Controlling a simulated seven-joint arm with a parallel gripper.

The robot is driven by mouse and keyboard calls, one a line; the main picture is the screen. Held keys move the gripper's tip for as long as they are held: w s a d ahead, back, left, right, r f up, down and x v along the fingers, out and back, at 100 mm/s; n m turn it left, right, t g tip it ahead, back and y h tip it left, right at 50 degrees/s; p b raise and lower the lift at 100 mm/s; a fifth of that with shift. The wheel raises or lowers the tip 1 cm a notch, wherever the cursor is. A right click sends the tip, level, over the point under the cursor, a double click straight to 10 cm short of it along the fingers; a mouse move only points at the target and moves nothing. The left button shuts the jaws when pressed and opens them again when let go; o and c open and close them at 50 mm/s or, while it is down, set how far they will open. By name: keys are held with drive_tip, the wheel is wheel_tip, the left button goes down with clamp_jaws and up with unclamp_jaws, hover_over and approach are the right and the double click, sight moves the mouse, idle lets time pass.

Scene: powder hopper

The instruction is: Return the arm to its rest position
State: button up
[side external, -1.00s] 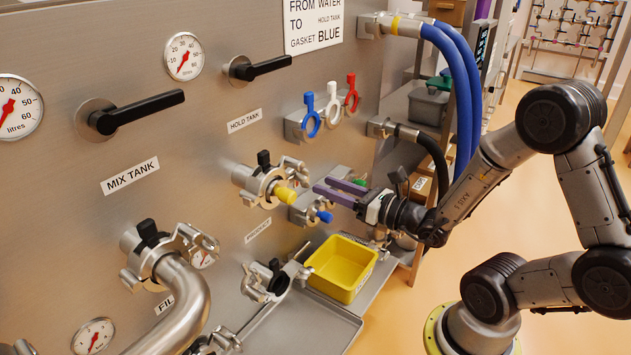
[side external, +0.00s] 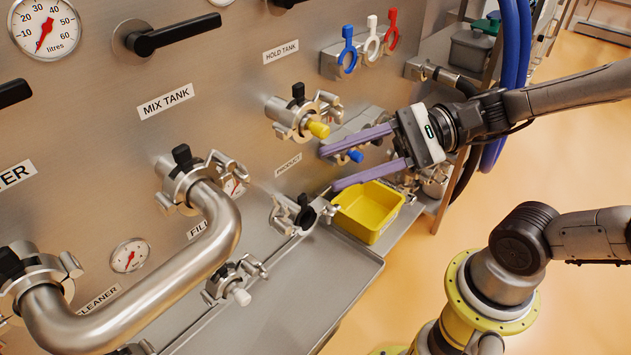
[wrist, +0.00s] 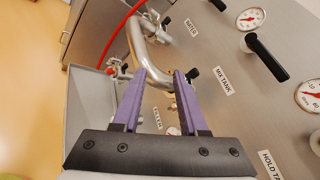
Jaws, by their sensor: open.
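My gripper (side external: 345,165) has two long purple fingers spread apart with nothing between them. In the side external view it is in the air in front of the panel, above the yellow bin (side external: 370,212) and right of the yellow-capped hold tank port (side external: 302,118). It looks clear of both. In the wrist view my gripper (wrist: 162,75) shows its open fingers pointing toward the bent steel pipe (wrist: 140,45), which is some way beyond the tips. My arm comes in from the right edge.
The bent steel pipe (side external: 222,235) joins ports on the panel at left. Clamped ports and a blue-tipped fitting (side external: 355,156) stick out near my fingers. Blue, white and red keys hang on a rack (side external: 330,66). Blue hoses (side external: 512,70) hang behind my arm. Floor at right is open.

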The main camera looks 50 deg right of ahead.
drive_tip(key=s+d+f+n+g+h, duration=0.1)
drive_tip(key=s+f+n+g+h, duration=0.35)
drive_tip(key=s+n, duration=0.4)
drive_tip(key=d+n+t+h, duration=0.2)
drive_tip(key=d+n+h, duration=0.65)
drive_tip(key=d, duration=0.65)
drive_tip(key=shift+h, duration=0.3)
drive_tip(key=s, duration=0.5)
drive_tip(key=shift+f, duration=0.15)
drive_tip(key=w, duration=0.6)
idle(1.4)
